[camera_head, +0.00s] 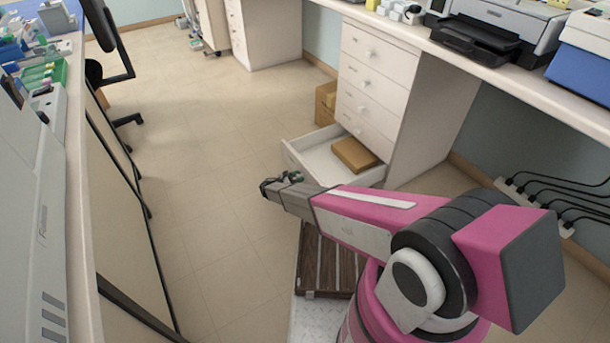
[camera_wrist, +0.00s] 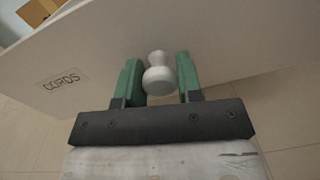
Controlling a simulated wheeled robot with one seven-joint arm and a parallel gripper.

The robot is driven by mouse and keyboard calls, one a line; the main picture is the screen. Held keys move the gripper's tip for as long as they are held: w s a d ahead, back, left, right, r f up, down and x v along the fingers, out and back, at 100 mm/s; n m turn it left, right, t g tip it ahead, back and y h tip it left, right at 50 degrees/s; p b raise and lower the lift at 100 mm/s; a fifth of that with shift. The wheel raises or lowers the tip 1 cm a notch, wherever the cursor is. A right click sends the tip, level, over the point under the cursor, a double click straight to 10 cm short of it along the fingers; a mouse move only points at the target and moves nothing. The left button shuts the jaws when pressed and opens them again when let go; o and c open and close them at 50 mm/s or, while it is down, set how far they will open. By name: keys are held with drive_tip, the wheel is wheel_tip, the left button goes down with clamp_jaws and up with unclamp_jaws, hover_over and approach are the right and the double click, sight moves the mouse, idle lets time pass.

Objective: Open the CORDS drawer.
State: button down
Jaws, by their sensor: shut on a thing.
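The CORDS drawer (camera_head: 320,159) is the bottom drawer of the white cabinet (camera_head: 425,110). In the head view it stands pulled well out, with its inside showing. Its white front (camera_wrist: 105,55) fills much of the wrist view, with the CORDS label (camera_wrist: 61,79) at the left. The round pale knob (camera_wrist: 158,80) sits between the green fingers of my gripper (camera_wrist: 160,76). My gripper is shut on the knob. In the head view my gripper (camera_head: 290,178) is at the drawer's front, and the knob is hidden there.
A brown box (camera_head: 354,154) lies inside the drawer. The cabinet's upper drawers (camera_head: 375,85) are closed. A cardboard box (camera_head: 326,103) stands on the floor behind. Open tiled floor (camera_head: 210,180) lies to the left, bounded by a bench (camera_head: 88,220). Cables (camera_head: 560,190) run at the right.

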drive_tip(key=shift+s+a, duration=0.15)
drive_tip(key=shift+s, duration=0.05)
drive_tip(key=c, duration=0.8)
unclamp_jaws()
drive_tip(key=v, duration=1)
drive_tip(key=shift+s+a+f, duration=0.1)
drive_tip(key=shift+s+a, duration=0.1)
drive_tip(key=shift+a, duration=0.15)
